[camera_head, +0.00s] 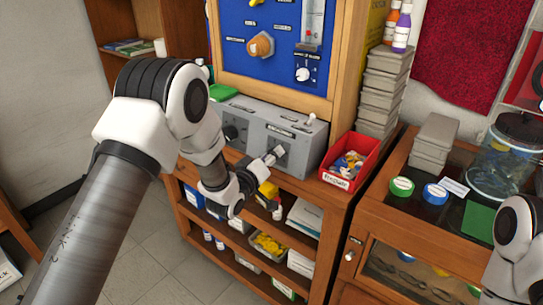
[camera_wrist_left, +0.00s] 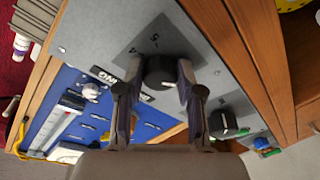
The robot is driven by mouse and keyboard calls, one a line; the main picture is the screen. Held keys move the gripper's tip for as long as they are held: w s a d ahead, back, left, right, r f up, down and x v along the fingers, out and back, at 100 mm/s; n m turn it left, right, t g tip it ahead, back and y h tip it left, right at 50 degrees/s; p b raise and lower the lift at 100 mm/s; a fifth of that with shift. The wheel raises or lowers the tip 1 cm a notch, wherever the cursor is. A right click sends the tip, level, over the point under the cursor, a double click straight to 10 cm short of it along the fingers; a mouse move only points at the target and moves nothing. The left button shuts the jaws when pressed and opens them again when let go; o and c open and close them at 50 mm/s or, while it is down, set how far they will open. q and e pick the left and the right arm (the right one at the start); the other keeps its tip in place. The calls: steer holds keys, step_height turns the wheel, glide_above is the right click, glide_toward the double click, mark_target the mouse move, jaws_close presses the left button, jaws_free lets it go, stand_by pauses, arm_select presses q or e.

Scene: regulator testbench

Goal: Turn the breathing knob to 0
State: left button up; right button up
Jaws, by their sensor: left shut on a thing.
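My left gripper (camera_head: 268,157) is at the right part of the front of a grey control box (camera_head: 258,112). In the left wrist view, its two fingers (camera_wrist_left: 158,82) are shut on the sides of a round black knob (camera_wrist_left: 160,70). Small white marks stand on a dark plate around this knob; I cannot read its setting. A second black knob (camera_wrist_left: 224,122) with a white pointer line sits farther along the same box, apart from the gripper. It also shows in the head view (camera_head: 231,131). My right gripper is not in view; only part of my right arm shows at the lower right.
A red bin (camera_head: 364,178) of small parts stands right of the box. Above is a blue panel (camera_head: 235,55) with a round orange-brown knob (camera_head: 261,45) and a white dial (camera_head: 303,74). Shelves with goods lie below. A glass-topped cabinet (camera_head: 462,222) stands at right.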

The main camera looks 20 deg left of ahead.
arm_select(q)
steer(key=shift+w+r+n, duration=0.1)
steer(key=shift+r+n, duration=0.15)
steer(key=shift+n, duration=0.15)
steer(key=o, duration=1.2)
steer(key=shift+a, duration=0.1)
steer(key=shift+c, duration=0.2)
steer(key=shift+f, duration=0.1)
steer(key=v, duration=1.2)
